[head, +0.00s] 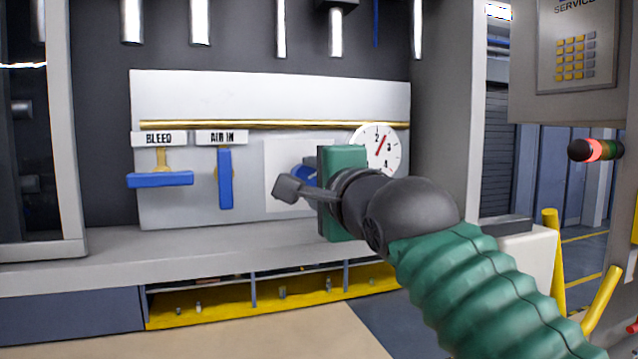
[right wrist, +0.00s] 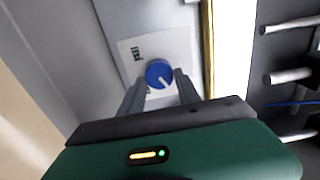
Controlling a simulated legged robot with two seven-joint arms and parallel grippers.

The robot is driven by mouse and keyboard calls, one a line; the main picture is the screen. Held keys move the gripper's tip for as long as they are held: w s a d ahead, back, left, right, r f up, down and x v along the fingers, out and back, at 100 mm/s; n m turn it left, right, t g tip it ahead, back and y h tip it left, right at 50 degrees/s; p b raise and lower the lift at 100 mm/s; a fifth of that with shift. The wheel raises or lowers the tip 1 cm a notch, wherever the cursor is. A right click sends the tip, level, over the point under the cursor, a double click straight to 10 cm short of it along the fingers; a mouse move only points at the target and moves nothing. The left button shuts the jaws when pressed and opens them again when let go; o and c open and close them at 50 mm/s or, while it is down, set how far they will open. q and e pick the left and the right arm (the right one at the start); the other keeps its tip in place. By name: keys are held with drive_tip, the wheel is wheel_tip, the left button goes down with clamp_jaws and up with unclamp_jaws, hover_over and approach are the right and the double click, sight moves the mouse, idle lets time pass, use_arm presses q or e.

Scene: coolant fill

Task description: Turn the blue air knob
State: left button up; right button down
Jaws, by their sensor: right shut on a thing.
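The blue air knob (right wrist: 159,74) is round with a white pointer line and sits on a pale label plate on the grey panel. In the head view a part of the knob (head: 305,175) shows beside my green right gripper (head: 300,186), which hides the rest. In the right wrist view the two grey fingers of my right gripper (right wrist: 158,84) stand on either side of the knob, shut on it. A white dial gauge (head: 383,150) with a red needle is just behind and right of the gripper. My left gripper is not in view.
A blue BLEED handle (head: 160,179) lies level and a blue AIR IN handle (head: 225,178) hangs upright, left of the knob. A brass pipe (head: 260,125) runs above. A grey ledge (head: 200,245) juts out below the panel.

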drive_tip(key=shift+m, duration=0.5)
